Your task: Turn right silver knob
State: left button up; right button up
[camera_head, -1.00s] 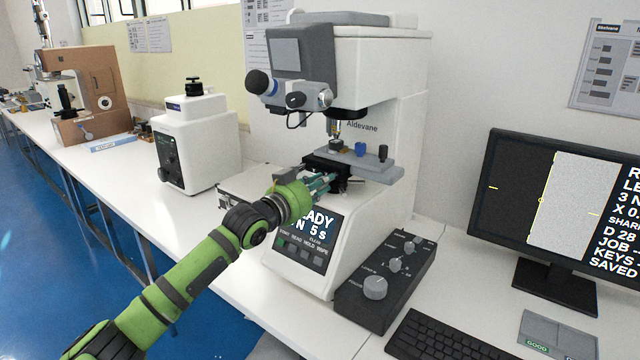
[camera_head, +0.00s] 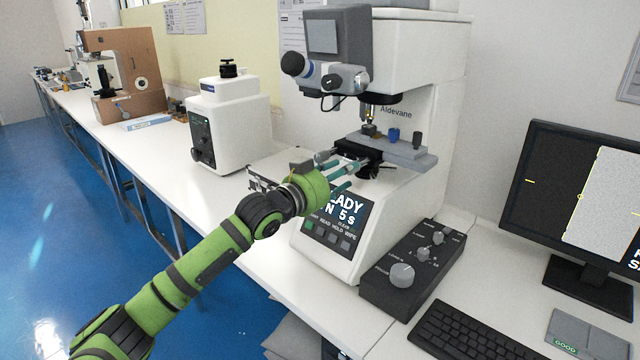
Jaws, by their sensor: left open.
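The large white hardness tester (camera_head: 425,70) stands on the bench with a grey stage (camera_head: 395,147) and black stage mount in its middle. My left gripper (camera_head: 352,173) is open and empty, with its teal fingers pointing right, just in front of and below the stage. A silver knob (camera_head: 388,167) at the stage mount is small and partly unclear; I cannot tell whether the fingers touch it. The black control box (camera_head: 385,300) right of the tester's base carries silver knobs: a large one (camera_head: 402,275) in front and smaller ones (camera_head: 438,236) behind. My right gripper is not in view.
A lit panel (camera_head: 338,222) lies under my left gripper. A monitor (camera_head: 575,200), keyboard (camera_head: 475,335) and grey pad (camera_head: 588,335) occupy the right.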

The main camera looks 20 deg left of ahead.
pick_arm(q)
jog(key=v, duration=0.8)
jog(key=shift+r, duration=0.15)
